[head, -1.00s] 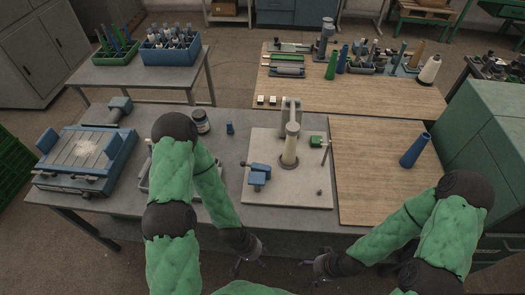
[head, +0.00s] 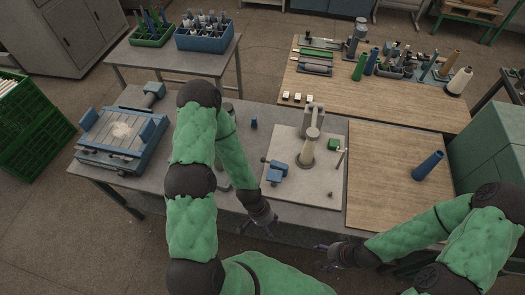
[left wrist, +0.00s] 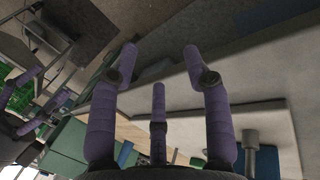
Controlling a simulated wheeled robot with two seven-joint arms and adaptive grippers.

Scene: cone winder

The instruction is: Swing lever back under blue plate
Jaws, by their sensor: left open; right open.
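A pale base board (head: 315,190) lies on the grey table. A blue plate-like block (head: 276,171) sits near its left edge, with a small dark knob beside it. A cream post (head: 307,153) with a grey upright stands mid-board. A small green block (head: 333,144) and a thin upright rod (head: 341,157) are at the right. I cannot tell which part is the lever. My left gripper (head: 272,230) is open and empty in front of the board; its spread purple fingers fill the left wrist view (left wrist: 160,60). My right gripper (head: 322,248) is open off the table's front edge.
A blue-framed device (head: 122,138) sits at the table's left end. My left arm hides part of the table. The wooden bench (head: 390,97) behind holds cones and tools. The board's front area is mostly clear.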

